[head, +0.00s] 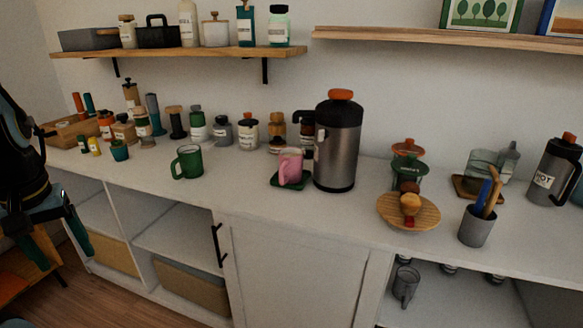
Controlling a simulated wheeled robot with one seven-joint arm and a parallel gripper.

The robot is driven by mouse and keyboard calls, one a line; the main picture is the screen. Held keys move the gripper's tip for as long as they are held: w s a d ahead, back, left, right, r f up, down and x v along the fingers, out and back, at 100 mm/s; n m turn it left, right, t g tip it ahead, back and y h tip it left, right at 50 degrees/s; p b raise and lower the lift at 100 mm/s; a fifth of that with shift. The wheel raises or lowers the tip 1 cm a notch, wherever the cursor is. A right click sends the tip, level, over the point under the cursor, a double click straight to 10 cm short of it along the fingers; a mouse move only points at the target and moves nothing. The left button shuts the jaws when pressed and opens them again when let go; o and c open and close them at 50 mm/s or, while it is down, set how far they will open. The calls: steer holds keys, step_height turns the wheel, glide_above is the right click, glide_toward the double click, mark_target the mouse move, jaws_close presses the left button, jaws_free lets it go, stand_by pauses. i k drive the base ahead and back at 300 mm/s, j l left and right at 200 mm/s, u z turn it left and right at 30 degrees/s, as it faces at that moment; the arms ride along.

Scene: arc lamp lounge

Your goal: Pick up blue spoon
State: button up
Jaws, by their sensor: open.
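A blue utensil handle (483,194), which looks like the blue spoon, leans in a grey cup (474,230) on the counter at the right. A wooden utensil (493,190) leans beside it. The lower end of the blue utensil is hidden inside the cup. My gripper (58,247) is at the far left, open and empty, in front of the counter and low. It is far from the cup.
A round wooden board (425,211) with small items stands left of the cup, and a tall steel dispenser (337,150) farther left. A wooden tray with glass (466,188) is behind the cup. The white counter (330,217) has free room along its front edge. Shelves hang above.

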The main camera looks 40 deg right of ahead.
mark_target(487, 183)
steer(key=k+l, duration=0.2)
steer(key=l, duration=0.25)
steer(key=k+l, duration=0.2)
steer(key=l, duration=0.2)
steer(key=k+l, duration=0.2)
steer(key=l, duration=0.25)
steer(key=k+l+u, duration=0.1)
steer(key=k+l, duration=0.15)
steer(key=l, duration=0.2)
steer(key=k+l, duration=0.2)
steer(key=l, duration=0.2)
steer(key=k+l, duration=0.2)
steer(key=l, duration=0.25)
